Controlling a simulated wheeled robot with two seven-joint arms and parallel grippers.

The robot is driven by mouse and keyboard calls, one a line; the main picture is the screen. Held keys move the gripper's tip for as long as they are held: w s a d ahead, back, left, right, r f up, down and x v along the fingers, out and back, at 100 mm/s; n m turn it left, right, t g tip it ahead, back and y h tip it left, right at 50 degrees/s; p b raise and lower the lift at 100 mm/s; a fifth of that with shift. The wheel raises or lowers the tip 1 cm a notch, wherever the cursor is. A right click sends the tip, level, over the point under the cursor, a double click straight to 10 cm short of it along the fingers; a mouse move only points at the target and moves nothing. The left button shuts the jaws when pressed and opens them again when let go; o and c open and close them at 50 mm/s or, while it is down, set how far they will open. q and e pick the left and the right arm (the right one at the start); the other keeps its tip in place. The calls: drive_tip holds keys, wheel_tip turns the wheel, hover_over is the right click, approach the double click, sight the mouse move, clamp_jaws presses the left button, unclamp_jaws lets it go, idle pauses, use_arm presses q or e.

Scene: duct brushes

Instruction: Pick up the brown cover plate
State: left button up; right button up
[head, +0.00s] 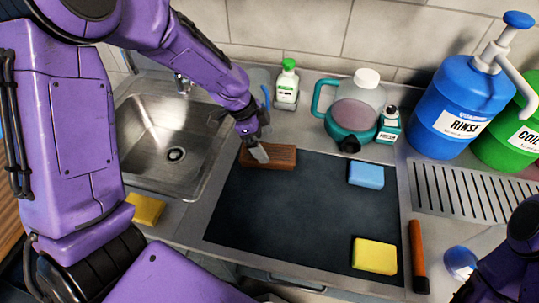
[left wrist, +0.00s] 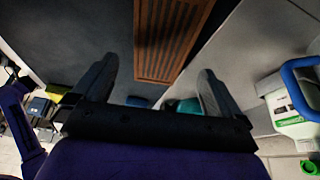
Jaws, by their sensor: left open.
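The brown cover plate (head: 280,157) is a slatted rectangle lying at the back left edge of the dark mat (head: 290,215), close to the sink. It also shows in the left wrist view (left wrist: 172,38), at the top and beyond the fingers. My left gripper (head: 260,153) is over the plate's left part in the head view and hides some of it. My right gripper is not in view; only part of my right arm shows at the lower right.
The sink (head: 160,140) is left of the mat. A white-and-green bottle (head: 287,88) and a teal jug (head: 352,115) stand behind. A blue sponge (head: 366,174) and yellow sponge (head: 375,256) lie on the mat. An orange-handled tool (head: 418,255) lies right. The mat's middle is clear.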

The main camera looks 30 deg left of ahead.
sight(273, 153)
use_arm(q)
drive_tip(key=p+x, duration=0.1)
drive_tip(key=x, duration=0.5)
drive_tip(key=shift+w+d, duration=0.15)
drive_tip(key=shift+r, duration=0.1)
drive_tip(key=c, duration=1.1)
drive_tip(key=shift+r, duration=0.1)
